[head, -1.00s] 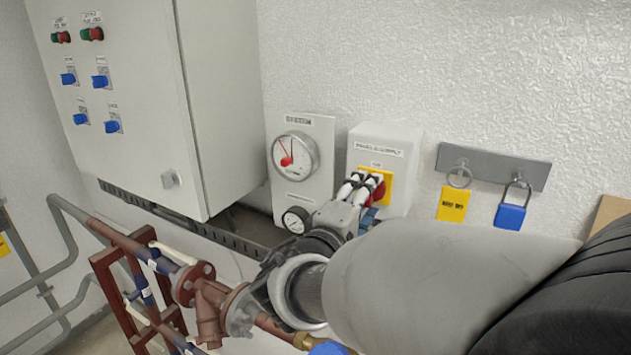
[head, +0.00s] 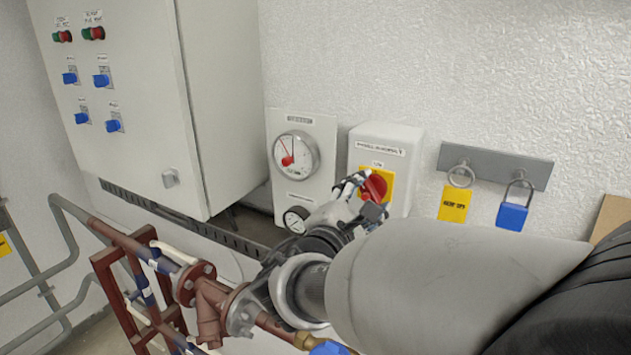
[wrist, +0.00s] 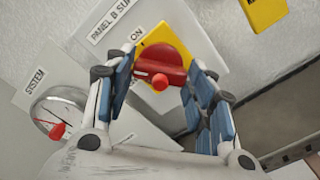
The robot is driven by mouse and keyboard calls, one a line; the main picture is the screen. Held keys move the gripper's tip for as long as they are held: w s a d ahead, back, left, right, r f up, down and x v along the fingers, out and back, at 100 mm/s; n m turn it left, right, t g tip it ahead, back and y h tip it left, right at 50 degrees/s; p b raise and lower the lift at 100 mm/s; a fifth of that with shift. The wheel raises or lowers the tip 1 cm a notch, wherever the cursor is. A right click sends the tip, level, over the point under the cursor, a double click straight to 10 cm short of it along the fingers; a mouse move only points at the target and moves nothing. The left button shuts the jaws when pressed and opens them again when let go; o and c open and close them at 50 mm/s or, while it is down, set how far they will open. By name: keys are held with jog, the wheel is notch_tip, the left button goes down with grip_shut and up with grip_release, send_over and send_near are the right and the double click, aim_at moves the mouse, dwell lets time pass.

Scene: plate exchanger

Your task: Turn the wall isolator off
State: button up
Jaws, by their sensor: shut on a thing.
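The wall isolator is a pale grey box (head: 405,150) with a yellow plate (head: 387,172) and a red rotary handle (head: 376,184). In the wrist view the red handle (wrist: 150,66) lies between my fingers, and its bar looks slanted relative to the box label. An "ON" mark (wrist: 136,35) shows beside the yellow plate (wrist: 172,42). My gripper (head: 363,197) is shut on the handle, its blue-padded fingers on either side in the wrist view (wrist: 160,80). The lower part of the yellow plate is partly hidden by a finger.
A gauge panel (head: 325,130) stands just left of the isolator, and a large cabinet (head: 120,150) beyond it. A hook rail (head: 495,165) holds a yellow tag (head: 454,204) and a blue padlock (head: 512,216) to the right. Red pipework (head: 205,300) runs below.

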jog(key=n+p, duration=0.2)
jog(key=n, duration=0.3)
jog(key=shift+r+n, duration=0.1)
jog(key=shift+n, duration=0.2)
jog(key=n+p, duration=0.3)
jog(key=n, duration=0.1)
jog(key=shift+n, duration=0.4)
jog(key=o, duration=1.1)
jog(key=shift+c, duration=0.2)
jog(key=v, duration=1.2)
